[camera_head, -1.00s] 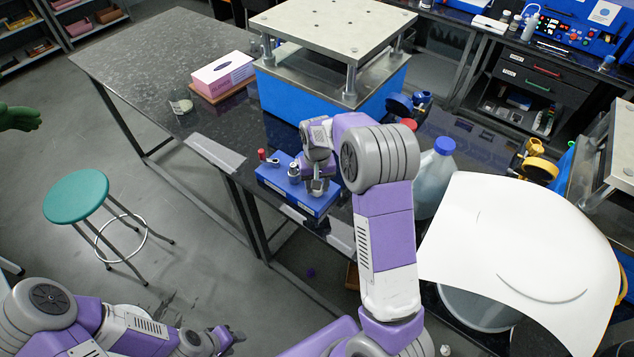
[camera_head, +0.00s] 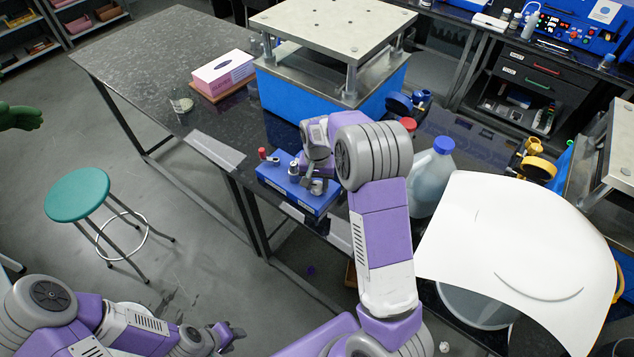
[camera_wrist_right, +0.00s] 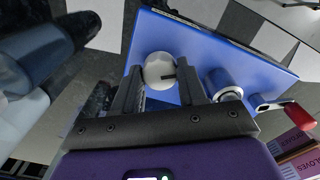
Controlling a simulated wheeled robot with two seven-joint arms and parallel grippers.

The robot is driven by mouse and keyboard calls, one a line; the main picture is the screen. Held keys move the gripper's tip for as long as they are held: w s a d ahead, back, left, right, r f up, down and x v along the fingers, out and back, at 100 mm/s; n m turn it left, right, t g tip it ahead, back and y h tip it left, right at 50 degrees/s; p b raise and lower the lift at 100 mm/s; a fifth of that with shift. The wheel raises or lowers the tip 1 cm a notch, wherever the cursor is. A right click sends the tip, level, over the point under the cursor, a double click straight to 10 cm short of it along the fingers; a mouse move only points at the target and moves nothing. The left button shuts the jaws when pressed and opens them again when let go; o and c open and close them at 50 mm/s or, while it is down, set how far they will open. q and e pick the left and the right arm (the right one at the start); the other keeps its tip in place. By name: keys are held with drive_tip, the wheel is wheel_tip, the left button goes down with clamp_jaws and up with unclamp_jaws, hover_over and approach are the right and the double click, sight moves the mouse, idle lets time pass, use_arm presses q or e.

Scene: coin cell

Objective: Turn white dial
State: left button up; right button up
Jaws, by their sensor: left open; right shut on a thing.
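The white dial (camera_wrist_right: 158,70), a round knob with a dark pointer mark, is on the sloping blue box (camera_wrist_right: 190,45) in the right wrist view. My right gripper (camera_wrist_right: 168,78) is shut on the dial, one finger on each side of it. In the head view, my right gripper (camera_head: 317,187) is over the right part of the blue box (camera_head: 285,198) and largely hides the dial. My left gripper (camera_head: 230,337) is open and empty, low at the left, away from the table.
On the box, a grey cylinder (camera_wrist_right: 226,86) and a red-handled lever (camera_wrist_right: 290,112) stand beside the dial. A glove box (camera_head: 222,73) and a large blue-based press (camera_head: 330,85) are behind. A jug (camera_head: 432,178) and a white curved sheet (camera_head: 510,240) are at the right.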

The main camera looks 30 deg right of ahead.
sight(317, 184)
drive_tip(key=o, duration=1.1)
drive_tip(key=shift+c, duration=0.2)
wheel_tip(317, 184, up, 8)
drive_tip(key=shift+f+p, duration=0.2)
drive_tip(key=shift+p, duration=0.15)
